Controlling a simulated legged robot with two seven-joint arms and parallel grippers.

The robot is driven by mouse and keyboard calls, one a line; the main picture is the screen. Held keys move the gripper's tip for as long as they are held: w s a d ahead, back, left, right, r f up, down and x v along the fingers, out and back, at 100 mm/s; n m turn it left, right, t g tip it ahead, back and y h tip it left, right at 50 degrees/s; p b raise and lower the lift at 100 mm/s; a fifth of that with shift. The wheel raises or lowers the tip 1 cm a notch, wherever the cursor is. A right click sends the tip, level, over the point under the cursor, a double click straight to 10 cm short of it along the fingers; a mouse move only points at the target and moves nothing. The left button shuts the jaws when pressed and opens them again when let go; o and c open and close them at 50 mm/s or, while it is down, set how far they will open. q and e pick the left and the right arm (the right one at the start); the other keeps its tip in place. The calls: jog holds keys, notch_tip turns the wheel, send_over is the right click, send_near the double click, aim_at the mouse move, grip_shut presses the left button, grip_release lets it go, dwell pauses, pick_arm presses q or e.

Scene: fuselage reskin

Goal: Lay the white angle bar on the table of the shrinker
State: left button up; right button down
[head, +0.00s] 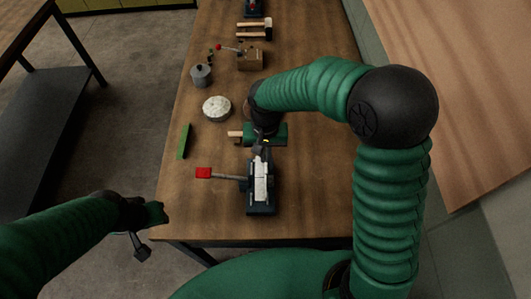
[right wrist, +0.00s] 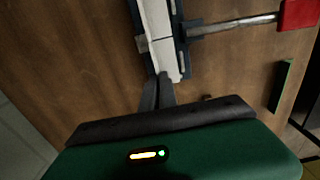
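The white angle bar (head: 261,182) lies lengthwise along the top of the shrinker (head: 262,208), a dark machine with a red-tipped lever (head: 204,173) pointing left. In the right wrist view the bar (right wrist: 159,30) runs from the top edge down to my fingertips, over the dark shrinker (right wrist: 184,40). My right gripper (head: 260,151) is at the bar's far end. Its fingers (right wrist: 161,78) are close together and appear shut on the bar's edge; the exact contact is partly hidden. My left gripper (head: 148,232) is low at the left, off the table's edge, its fingers unclear.
On the wooden table (head: 200,220) beyond the shrinker are a white-filled round dish (head: 217,109), a grey canister (head: 201,75), a green strip (head: 184,141), another lever tool (head: 249,58) and a mallet (head: 254,28). The table's front left is clear.

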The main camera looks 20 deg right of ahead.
jog(key=shift+w+a+f+b, duration=0.2)
jog(key=shift+f+b, duration=0.1)
jog(key=shift+f, duration=0.4)
jog(key=shift+w+a+f+b, duration=0.1)
jog(key=shift+a+f+b, duration=0.15)
jog(key=shift+f, duration=0.4)
jog(key=shift+d, duration=0.15)
jog(key=shift+s+d, duration=0.1)
jog(key=shift+d, duration=0.1)
jog(key=shift+a, duration=0.3)
jog(key=shift+d+p, duration=0.2)
jog(key=shift+p, duration=0.25)
jog(key=shift+r, duration=0.1)
jog(key=shift+f+b, duration=0.35)
jog(key=shift+f, duration=0.6)
jog(key=c, duration=2.1)
grip_release()
